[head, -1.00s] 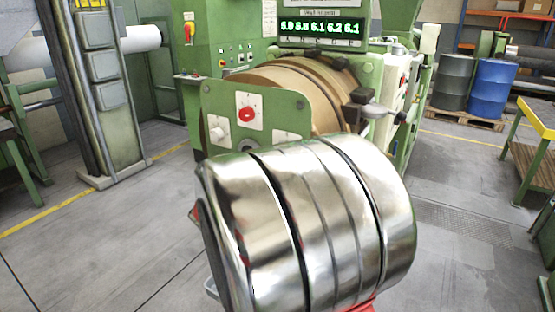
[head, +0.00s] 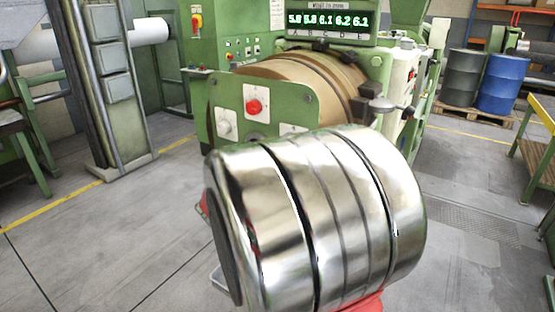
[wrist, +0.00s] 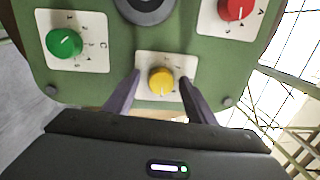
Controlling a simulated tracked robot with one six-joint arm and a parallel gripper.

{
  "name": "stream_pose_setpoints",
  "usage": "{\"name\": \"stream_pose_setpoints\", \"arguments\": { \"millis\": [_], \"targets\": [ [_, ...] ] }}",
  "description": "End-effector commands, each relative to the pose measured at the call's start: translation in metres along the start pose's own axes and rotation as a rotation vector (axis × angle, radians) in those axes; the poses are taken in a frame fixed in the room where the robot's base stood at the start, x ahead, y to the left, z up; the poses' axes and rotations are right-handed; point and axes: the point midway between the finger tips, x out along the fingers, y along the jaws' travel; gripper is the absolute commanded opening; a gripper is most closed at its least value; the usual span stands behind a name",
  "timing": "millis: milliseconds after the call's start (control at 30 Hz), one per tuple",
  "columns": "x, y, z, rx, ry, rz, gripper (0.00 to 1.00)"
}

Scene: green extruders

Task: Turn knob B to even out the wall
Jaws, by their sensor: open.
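In the wrist view, a yellow knob (wrist: 161,82) sits on a white plate on a green panel (wrist: 150,32). The letter on its plate cannot be read. A green knob (wrist: 65,43) on a plate marked C is to the left, and a red knob (wrist: 236,8) on a plate marked A is at the upper right. My gripper (wrist: 160,76) is open, its fingers on either side of the yellow knob; contact cannot be told. In the head view, a lit display (head: 327,20) reads about 5.8, 5.8, 6.1, 6.2, 6.1 over letters A to E.
The green machine (head: 216,45) carries a brown drum (head: 290,75) behind the knob panel. A dark barrel (head: 458,80) and a blue barrel (head: 502,84) stand on a pallet at the right. Grey floor (head: 110,235) is open at the left.

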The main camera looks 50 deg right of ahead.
Motion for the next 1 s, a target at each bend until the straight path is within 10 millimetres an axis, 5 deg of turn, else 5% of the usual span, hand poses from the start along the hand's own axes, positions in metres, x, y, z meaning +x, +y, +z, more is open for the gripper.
{"name": "stream_pose_setpoints", "arguments": {
  "millis": [1000],
  "targets": [
    [-0.112, 0.001, 0.001, 0.0, -0.004, 0.001, 0.51]
  ]
}}
